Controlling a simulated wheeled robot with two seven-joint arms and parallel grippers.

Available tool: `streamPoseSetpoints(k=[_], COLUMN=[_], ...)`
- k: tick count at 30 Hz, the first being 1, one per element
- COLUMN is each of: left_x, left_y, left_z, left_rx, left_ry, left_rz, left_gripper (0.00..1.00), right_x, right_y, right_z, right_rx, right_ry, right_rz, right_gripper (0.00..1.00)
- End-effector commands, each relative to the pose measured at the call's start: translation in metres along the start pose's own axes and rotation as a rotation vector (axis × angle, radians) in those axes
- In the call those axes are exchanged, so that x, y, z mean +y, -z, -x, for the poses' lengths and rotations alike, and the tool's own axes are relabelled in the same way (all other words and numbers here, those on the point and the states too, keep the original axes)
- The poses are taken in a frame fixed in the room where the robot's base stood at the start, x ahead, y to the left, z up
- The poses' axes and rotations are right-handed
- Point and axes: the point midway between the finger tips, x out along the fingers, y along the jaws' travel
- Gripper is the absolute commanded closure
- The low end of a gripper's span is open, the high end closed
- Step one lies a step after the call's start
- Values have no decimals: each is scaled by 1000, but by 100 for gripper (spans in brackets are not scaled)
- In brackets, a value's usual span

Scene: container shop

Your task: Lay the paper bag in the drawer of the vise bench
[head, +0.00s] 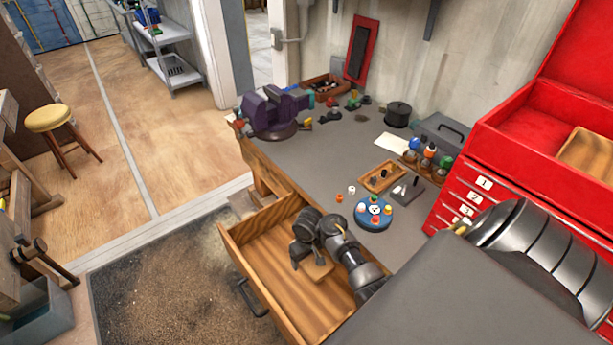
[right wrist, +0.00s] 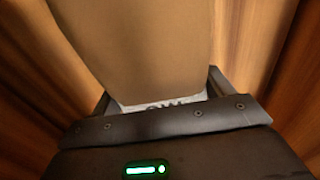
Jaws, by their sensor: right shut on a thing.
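The vise bench (head: 330,160) has its wooden drawer (head: 262,228) pulled open. My right gripper (head: 308,262) reaches down inside the drawer. It is shut on the tan paper bag (head: 322,272), which is partly hidden by the gripper and sits low between the drawer walls. In the right wrist view the paper bag (right wrist: 140,45) fills the space beyond the gripper, with a white patch of dark lettering near the jaws. Wood grain shows on both sides of it. I cannot tell whether the bag touches the drawer floor. My left gripper is not in view.
A purple vise (head: 270,115) stands at the bench's far corner. A round blue tray (head: 373,215) and a small wooden tray (head: 382,178) lie on the bench top near the drawer. A red tool chest (head: 500,150) stands at the right. The drawer's left part is bare.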

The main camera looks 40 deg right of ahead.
Motion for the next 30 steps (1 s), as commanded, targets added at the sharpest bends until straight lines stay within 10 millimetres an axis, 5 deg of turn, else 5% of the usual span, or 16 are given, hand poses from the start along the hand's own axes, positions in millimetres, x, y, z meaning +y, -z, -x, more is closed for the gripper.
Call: streamPoseSetpoints(k=[3, 4, 9, 19, 30], left_x=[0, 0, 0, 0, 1], left_y=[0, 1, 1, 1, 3], left_z=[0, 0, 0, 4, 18], left_rx=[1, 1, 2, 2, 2], left_ry=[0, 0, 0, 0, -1], left_rz=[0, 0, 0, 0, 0], left_gripper=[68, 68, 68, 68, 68], right_x=[0, 0, 0, -1, -1], right_y=[0, 0, 0, 1, 1], right_z=[0, 0, 0, 11, 81], right_rx=[0, 0, 0, 3, 5], right_ry=[0, 0, 0, 2, 2], right_rz=[0, 0, 0, 1, -2], right_gripper=[45, 19, 0, 0, 0])
